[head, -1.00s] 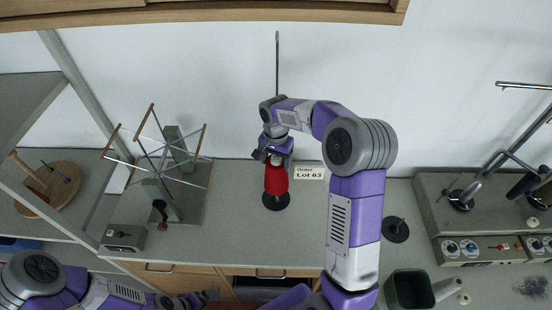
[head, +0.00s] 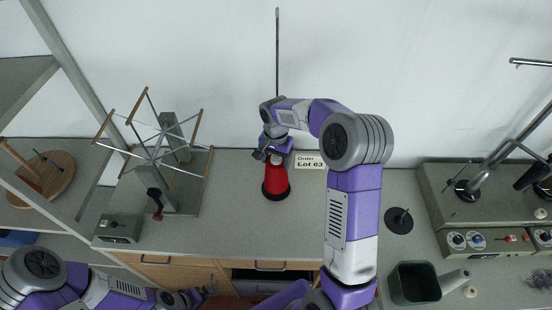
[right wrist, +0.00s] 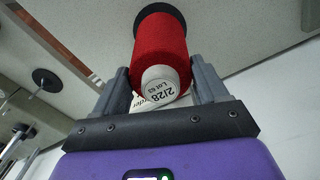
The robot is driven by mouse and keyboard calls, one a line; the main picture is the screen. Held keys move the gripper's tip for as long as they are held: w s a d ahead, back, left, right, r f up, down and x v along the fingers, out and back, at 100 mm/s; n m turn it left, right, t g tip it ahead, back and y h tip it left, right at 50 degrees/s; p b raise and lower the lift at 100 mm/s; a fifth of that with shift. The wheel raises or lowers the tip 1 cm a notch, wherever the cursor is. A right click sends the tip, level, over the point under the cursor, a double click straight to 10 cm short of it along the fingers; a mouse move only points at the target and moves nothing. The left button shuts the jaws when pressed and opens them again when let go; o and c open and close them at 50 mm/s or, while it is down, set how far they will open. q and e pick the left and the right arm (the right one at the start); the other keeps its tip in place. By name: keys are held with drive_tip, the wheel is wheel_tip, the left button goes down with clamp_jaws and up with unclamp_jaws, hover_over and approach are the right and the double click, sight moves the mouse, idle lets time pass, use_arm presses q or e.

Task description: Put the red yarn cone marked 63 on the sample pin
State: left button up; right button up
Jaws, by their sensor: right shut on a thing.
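The red yarn cone (head: 276,183) stands upright over a black round base (head: 264,194) on the bench; its foot covers most of that base. Any pin inside the cone is hidden. My right gripper (head: 275,158) is shut on the cone's pale top from above. In the right wrist view the red cone (right wrist: 161,42) is between the two fingers, and its white tip reads "2/28" and Lot 63. A sign (head: 309,162) reading "Order Lot 63" is right beside it. My left gripper (head: 200,296) is low at the left; its jaws are too small to read.
Another black base with a short pin (head: 399,220) stands at the right, empty. A yarn reel (head: 160,150) is at the left, a machine with knobs (head: 490,239) at the right, and a dark green bin (head: 414,283) at the front. A thin pole (head: 277,60) rises behind the cone.

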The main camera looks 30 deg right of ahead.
drive_tip(key=shift+f+b, duration=0.35)
drive_tip(key=shift+f, duration=0.1)
idle(0.5)
drive_tip(key=o, duration=1.6)
wheel_tip(320, 180, up, 8)
drive_tip(key=shift+f, duration=0.15)
